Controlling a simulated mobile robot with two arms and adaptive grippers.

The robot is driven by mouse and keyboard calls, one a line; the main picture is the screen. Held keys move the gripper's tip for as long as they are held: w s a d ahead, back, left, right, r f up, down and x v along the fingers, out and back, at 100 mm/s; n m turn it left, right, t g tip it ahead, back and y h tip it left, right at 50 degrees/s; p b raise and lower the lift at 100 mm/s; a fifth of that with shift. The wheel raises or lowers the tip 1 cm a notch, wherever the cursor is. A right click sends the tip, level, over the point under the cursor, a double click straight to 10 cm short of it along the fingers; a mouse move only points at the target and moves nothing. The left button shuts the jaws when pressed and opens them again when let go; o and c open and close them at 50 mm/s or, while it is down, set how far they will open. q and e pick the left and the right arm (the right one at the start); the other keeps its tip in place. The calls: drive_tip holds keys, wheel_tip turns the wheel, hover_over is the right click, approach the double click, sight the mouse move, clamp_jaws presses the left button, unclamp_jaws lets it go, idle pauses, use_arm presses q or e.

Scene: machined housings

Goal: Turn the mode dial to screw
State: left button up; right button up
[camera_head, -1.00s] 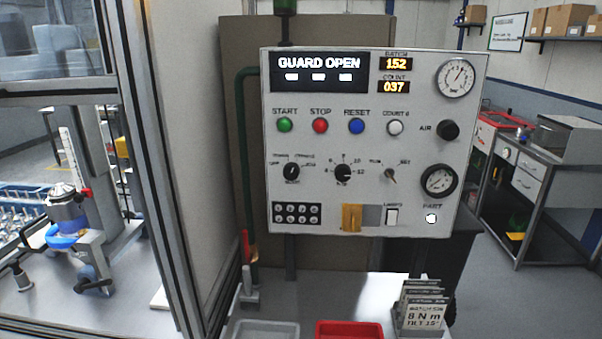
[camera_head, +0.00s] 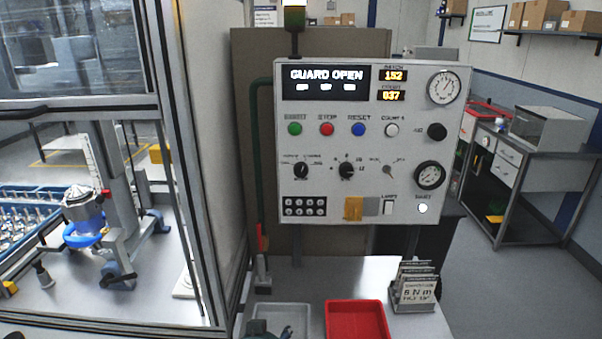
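The control panel (camera_head: 372,207) stands upright behind the bench. Its lower row has three rotary knobs. The left black knob (camera_head: 301,171) has several word labels above it, too blurred to read; it looks like the mode dial, with its pointer tilted up and right. The middle black knob (camera_head: 347,171) has a number scale. The right small grey knob (camera_head: 388,171) has two labels, and its pointer tilts down and right. Nothing touches the knobs. Neither gripper can be made out in view.
On the bench below are a grey tray (camera_head: 297,312), a red tray (camera_head: 357,322) and a card stand (camera_head: 414,288). A dark, unclear shape (camera_head: 262,329) overlaps the grey tray at the bottom edge. The guarded machine's frame (camera_head: 196,170) rises at left. Space before the panel is clear.

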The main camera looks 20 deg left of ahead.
use_arm(q)
drive_tip(key=w+r+t+y, duration=0.1)
drive_tip(key=w+r+t, duration=0.2)
drive_tip(key=w+r, duration=0.4)
drive_tip(key=w+r+t, duration=0.2)
drive_tip(key=w+r, duration=0.3)
drive_tip(key=r, duration=0.5)
drive_tip(key=t+p, duration=0.1)
drive_tip(key=t, duration=0.2)
approach(300, 173)
drive_tip(key=shift+m+y, duration=0.4)
drive_tip(key=w+p, duration=0.1)
drive_tip(key=w, duration=0.1)
drive_tip(key=w+p, duration=0.1)
drive_tip(key=w, duration=0.2)
drive_tip(key=w+a+p, duration=0.1)
drive_tip(key=w+p, duration=0.1)
drive_tip(key=shift+w, duration=0.35)
drive_tip(key=shift+w+a+f, duration=0.1)
drive_tip(key=shift+w, duration=0.3)
use_arm(e)
drive_tip(key=r, duration=0.1)
drive_tip(key=s+r, duration=0.1)
drive_tip(key=r, duration=0.3)
drive_tip(key=shift+s+a, duration=0.25)
drive_tip(key=shift+s, duration=0.1)
